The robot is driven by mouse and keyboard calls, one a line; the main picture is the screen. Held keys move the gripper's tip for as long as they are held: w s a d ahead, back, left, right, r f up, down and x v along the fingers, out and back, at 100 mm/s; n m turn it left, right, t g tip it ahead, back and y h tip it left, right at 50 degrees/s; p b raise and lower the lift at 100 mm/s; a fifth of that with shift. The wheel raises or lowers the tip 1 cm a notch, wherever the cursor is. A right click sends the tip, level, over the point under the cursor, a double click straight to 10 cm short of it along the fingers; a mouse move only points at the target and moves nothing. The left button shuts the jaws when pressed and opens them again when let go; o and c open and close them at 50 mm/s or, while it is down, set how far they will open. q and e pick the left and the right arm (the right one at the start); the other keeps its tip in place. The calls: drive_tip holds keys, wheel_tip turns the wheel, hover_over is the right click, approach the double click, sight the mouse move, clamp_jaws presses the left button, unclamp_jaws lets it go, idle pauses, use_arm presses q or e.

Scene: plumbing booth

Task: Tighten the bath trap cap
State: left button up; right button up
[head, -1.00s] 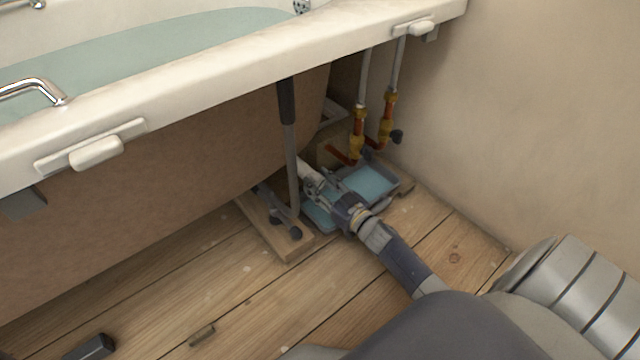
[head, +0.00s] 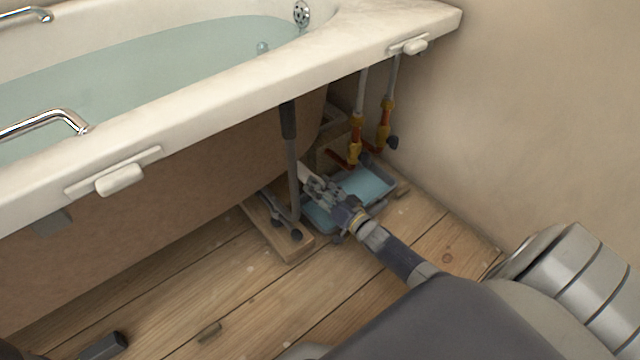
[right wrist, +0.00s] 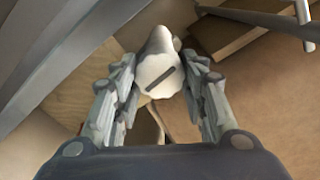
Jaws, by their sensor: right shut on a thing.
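The bath trap cap (right wrist: 161,78) is white and round with a dark straight slot across its face, seen nearly face-on in the right wrist view. My right gripper (right wrist: 157,66) has one finger on each side of it and is shut on it. In the head view my right gripper (head: 311,184) reaches low under the bath rim, with a bit of white trap (head: 303,171) showing beyond its fingers. The rest of the trap is mostly hidden.
A blue tray of water (head: 370,184) lies beneath my right gripper. A grey bath leg (head: 293,180) stands close left of it on a wooden board (head: 290,250).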

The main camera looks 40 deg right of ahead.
drive_tip(key=shift+m, duration=0.6)
drive_tip(key=o, duration=1.1)
drive_tip(key=shift+c, duration=0.2)
drive_tip(key=shift+s+d, duration=0.15)
drive_tip(key=shift+s, duration=1.75)
drive_tip(key=shift+s+d, duration=0.15)
drive_tip(key=shift+s, duration=1.7)
drive_tip(key=shift+f, duration=0.1)
